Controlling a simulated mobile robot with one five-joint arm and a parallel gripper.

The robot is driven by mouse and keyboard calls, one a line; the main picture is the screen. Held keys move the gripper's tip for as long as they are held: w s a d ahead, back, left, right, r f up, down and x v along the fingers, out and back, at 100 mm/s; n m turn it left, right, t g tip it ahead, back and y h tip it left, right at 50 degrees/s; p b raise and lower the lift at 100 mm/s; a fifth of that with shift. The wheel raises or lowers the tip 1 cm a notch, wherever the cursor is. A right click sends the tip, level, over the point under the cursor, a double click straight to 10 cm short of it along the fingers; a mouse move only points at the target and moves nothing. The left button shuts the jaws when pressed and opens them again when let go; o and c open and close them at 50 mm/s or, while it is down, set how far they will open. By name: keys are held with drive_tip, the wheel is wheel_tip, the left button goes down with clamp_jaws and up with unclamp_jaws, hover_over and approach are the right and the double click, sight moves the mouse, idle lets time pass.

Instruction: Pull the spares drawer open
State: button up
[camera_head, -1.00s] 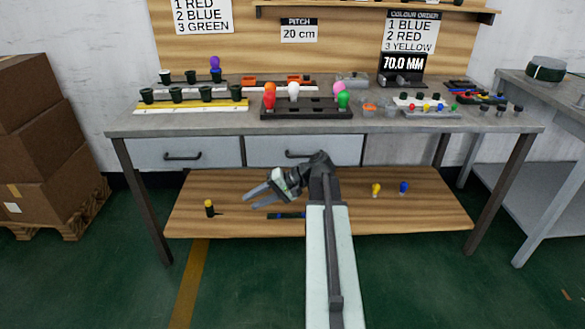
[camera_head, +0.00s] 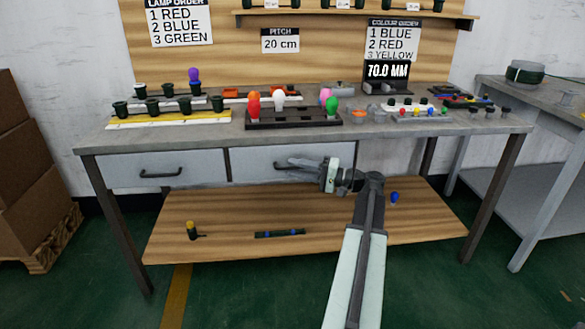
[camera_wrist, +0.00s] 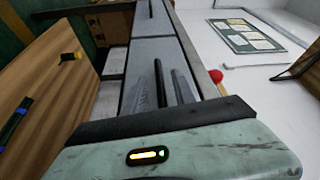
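Two light grey drawers sit under the bench top, the left drawer (camera_head: 205,168) and the right drawer (camera_head: 250,155), each with a dark bar handle. Both look shut; I cannot tell which is the spares drawer. My gripper (camera_head: 286,168) is in front of the right drawer at its handle (camera_head: 276,166), which it partly hides. In the wrist view the dark handle (camera_wrist: 158,82) stands between the two grey fingers of my gripper (camera_wrist: 162,88). The fingers look apart, with no clear grip on the handle. The left drawer's handle (camera_head: 160,173) is clear of me.
The bench top (camera_head: 225,136) above carries lamps, cups and racks. A wooden lower shelf (camera_head: 330,225) holds a yellow-topped item (camera_head: 191,231), a dark bar (camera_head: 280,234) and a blue bulb (camera_head: 394,197). Cardboard boxes (camera_head: 30,180) stand at left, another table (camera_head: 545,95) at right.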

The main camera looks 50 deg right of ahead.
drive_tip(key=shift+x, duration=0.8)
clamp_jaws()
idle(0.8)
